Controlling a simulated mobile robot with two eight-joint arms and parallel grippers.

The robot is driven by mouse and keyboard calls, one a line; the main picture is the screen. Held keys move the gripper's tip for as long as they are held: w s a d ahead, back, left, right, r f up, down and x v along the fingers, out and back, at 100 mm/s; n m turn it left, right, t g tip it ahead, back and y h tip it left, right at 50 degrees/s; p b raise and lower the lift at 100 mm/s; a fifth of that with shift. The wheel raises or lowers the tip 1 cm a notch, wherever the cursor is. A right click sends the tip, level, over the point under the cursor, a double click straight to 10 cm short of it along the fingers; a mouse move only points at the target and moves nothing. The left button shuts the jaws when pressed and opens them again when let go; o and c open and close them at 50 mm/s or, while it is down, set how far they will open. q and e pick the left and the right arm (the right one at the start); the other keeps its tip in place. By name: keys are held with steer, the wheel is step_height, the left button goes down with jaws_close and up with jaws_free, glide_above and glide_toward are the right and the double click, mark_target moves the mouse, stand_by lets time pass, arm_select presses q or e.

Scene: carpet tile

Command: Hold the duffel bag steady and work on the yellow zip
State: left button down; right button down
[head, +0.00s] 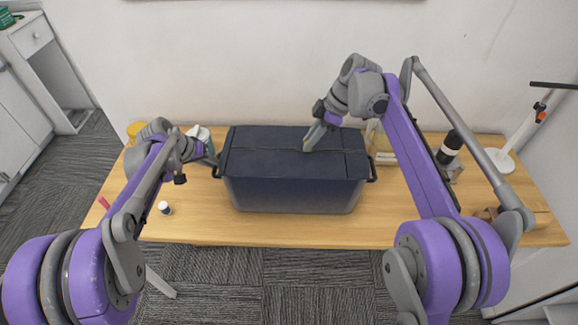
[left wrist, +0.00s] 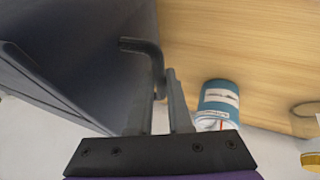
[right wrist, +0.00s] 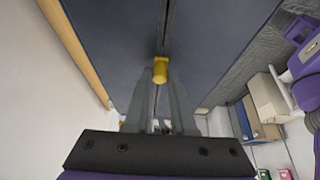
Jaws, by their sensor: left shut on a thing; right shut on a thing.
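The dark blue duffel bag (head: 290,185) sits boxy and upright on the wooden table, with a dark zip line (head: 255,149) running along its top. My left gripper (head: 212,160) is at the bag's left end, shut on the dark handle (left wrist: 145,47) there. My right gripper (head: 308,149) points down at the bag's top, right of the middle. In the right wrist view, the yellow zip (right wrist: 160,70) pull sits between its fingertips, which are shut on it. The fingers hide the pull in the head view.
A blue and white tin (left wrist: 217,100) stands close beside my left gripper. A dark-topped bottle (head: 451,145) and a white stand (head: 500,159) are at the right. The table (head: 270,229) is clear in front of the bag.

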steer(key=shift+a, duration=0.1)
steer(key=shift+a, duration=2.55)
steer(key=shift+a, duration=2.45)
steer(key=shift+a+r, duration=0.1)
steer(key=shift+a, duration=2.5)
steer(key=shift+a, duration=2.45)
